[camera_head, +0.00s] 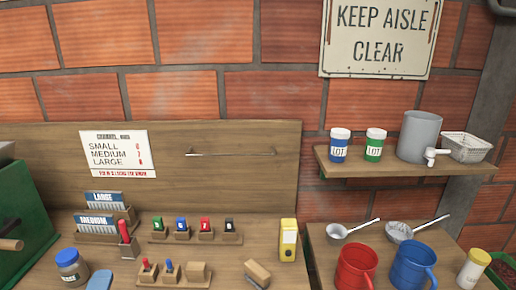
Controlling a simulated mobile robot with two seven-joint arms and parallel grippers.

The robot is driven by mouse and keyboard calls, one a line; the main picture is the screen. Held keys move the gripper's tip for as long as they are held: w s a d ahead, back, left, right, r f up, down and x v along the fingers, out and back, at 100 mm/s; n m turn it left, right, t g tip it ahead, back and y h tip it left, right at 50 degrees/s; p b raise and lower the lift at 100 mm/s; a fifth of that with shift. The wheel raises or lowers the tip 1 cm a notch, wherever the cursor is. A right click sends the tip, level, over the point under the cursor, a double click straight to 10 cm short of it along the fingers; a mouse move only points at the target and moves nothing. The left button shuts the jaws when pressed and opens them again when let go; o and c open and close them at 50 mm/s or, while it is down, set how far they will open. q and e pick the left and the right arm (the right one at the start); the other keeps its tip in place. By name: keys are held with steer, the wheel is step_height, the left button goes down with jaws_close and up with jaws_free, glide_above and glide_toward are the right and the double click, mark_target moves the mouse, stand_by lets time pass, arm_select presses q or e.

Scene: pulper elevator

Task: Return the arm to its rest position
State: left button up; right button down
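Neither of my grippers and no part of my arms shows in the head view. A wooden workbench (225,262) fills the lower left. A second wooden surface (318,240) is at the lower right, with a red mug (355,265) and a blue mug (411,265) standing on it. Two metal scoops or strainers, one at the left (337,231) and one at the right (399,232), lie behind the mugs. Whether either gripper is open or shut is not shown.
A wall shelf (400,166) holds a blue-labelled jar (340,146), a green-labelled jar (375,146), a grey tapped container (418,135) and a white basket (467,147). A green machine (28,225) stands far left.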

arm_select(q)
steer(key=s+d+f+n+g+h, duration=0.1)
steer(key=s+f+n+g, duration=0.5)
steer(key=s+n+g, duration=0.25)
steer(key=s+d+f+n+g+h, duration=0.1)
steer(key=s+f+n+g, duration=0.4)
steer(key=s+n+g, duration=0.4)
steer(key=w+f+m+t, duration=0.1)
steer(key=w+f+t, duration=0.2)
steer(key=f+t, duration=0.2)
steer(key=w+f+t+h, duration=0.1)
steer(key=w+f+t, duration=0.2)
steer(key=f+t, duration=0.2)
steer(key=shift+f+m+b, duration=0.3)
steer(key=shift+f+m, duration=0.05)
steer(key=shift+f, duration=0.35)
